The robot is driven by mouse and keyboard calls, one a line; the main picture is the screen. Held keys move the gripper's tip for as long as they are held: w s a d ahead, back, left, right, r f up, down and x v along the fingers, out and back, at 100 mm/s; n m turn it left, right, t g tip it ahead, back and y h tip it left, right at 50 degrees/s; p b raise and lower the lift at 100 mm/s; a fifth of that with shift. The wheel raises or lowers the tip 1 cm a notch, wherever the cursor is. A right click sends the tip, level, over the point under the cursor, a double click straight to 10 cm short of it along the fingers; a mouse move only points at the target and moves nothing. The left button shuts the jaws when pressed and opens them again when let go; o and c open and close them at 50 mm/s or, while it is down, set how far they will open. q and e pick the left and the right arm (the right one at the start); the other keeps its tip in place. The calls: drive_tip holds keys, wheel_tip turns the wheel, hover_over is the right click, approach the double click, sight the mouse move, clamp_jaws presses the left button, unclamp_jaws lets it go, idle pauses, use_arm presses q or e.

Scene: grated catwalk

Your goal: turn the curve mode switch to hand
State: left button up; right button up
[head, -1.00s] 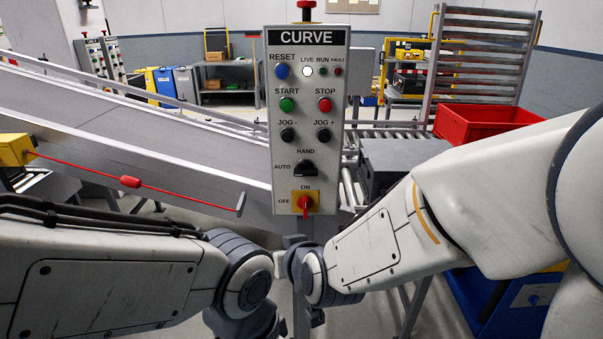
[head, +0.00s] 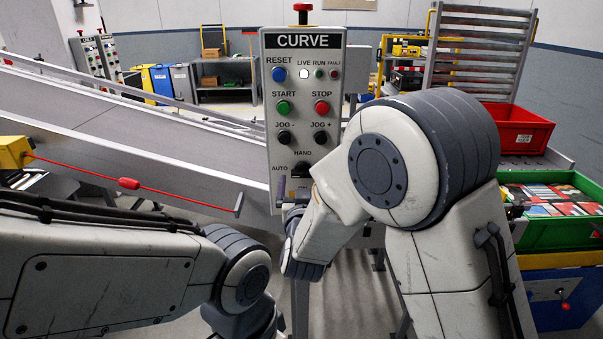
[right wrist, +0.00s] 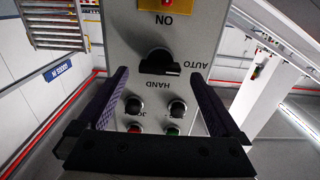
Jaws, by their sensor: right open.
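The CURVE panel (head: 306,100) stands upright in the middle of the head view. Its mode switch (head: 300,171) is a black knob low on the panel, with AUTO at its left and HAND above; my right gripper and arm partly hide it there. In the right wrist view the panel appears upside down, and the switch (right wrist: 160,63) has its pointer towards AUTO. My right gripper (right wrist: 161,76) is open, its fingers apart on either side of the view, with the knob between and just beyond their tips. I see no contact. My left gripper is not in view.
Jog buttons (head: 284,138) sit above the switch. My right arm hides the ON/OFF switch in the head view; part of its yellow plate (right wrist: 160,8) shows in the wrist view. A red emergency button (head: 303,10) tops the panel. A conveyor (head: 120,130) runs behind; a green crate (head: 553,237) stands right.

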sight(304, 177)
drive_tip(key=shift+w, duration=1.5)
drive_tip(key=c, duration=1.2)
drive_tip(key=shift+a, duration=0.1)
drive_tip(key=shift+c, duration=0.6)
drive_tip(key=shift+f+m+b, duration=0.15)
drive_tip(key=shift+m+b, duration=0.25)
drive_tip(key=shift+b, duration=0.15)
drive_tip(key=shift+d+m+b, duration=0.2)
drive_tip(key=shift+m+b, duration=8.4)
drive_tip(key=shift+b, duration=1.85)
